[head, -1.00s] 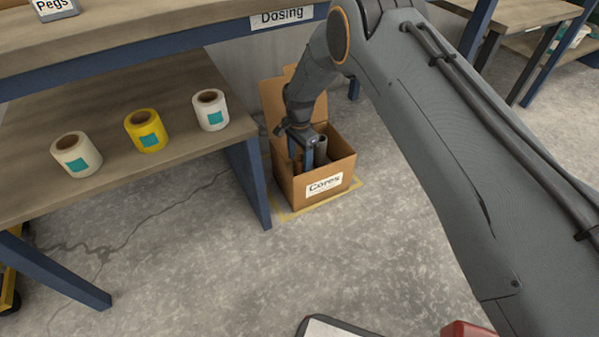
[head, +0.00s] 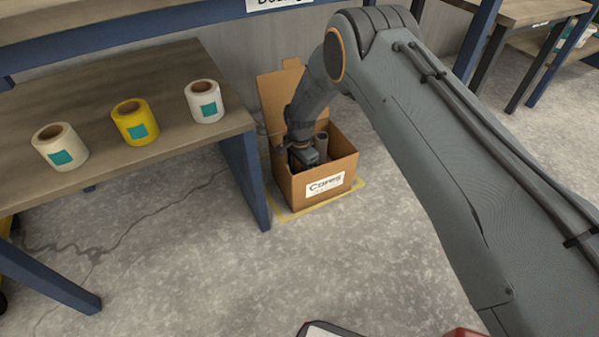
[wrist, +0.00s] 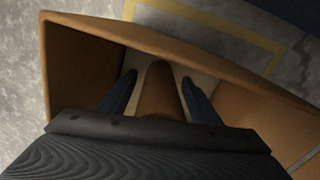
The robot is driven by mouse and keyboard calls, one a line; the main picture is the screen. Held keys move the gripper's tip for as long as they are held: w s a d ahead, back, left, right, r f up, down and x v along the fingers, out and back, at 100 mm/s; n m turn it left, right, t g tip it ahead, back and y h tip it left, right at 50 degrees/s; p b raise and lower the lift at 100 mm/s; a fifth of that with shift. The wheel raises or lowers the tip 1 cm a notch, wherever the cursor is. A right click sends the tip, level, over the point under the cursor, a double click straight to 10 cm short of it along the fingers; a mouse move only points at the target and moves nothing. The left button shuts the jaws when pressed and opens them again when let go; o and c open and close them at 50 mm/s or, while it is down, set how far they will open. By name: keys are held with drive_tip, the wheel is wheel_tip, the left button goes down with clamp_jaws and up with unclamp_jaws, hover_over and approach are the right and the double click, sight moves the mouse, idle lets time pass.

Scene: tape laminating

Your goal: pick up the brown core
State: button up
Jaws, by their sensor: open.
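The brown core (wrist: 160,92) stands between the two open fingers of my gripper (wrist: 160,95) in the wrist view, with a gap showing on each side. Both are inside the open cardboard box labelled "Cores" (head: 300,193); the box also fills the wrist view (wrist: 100,37). In the head view my gripper (head: 306,158) is down inside the box, its fingertips hidden by the front wall. The brown core is hidden there.
A white roll (head: 205,108), a yellow roll (head: 128,130) and a cream roll (head: 50,160) stand on the shelf (head: 110,80) to the left. Yellow tape (head: 350,197) outlines the box on the floor.

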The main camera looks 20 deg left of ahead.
drive_tip(key=c, duration=1.1)
drive_tip(key=shift+r, duration=0.1)
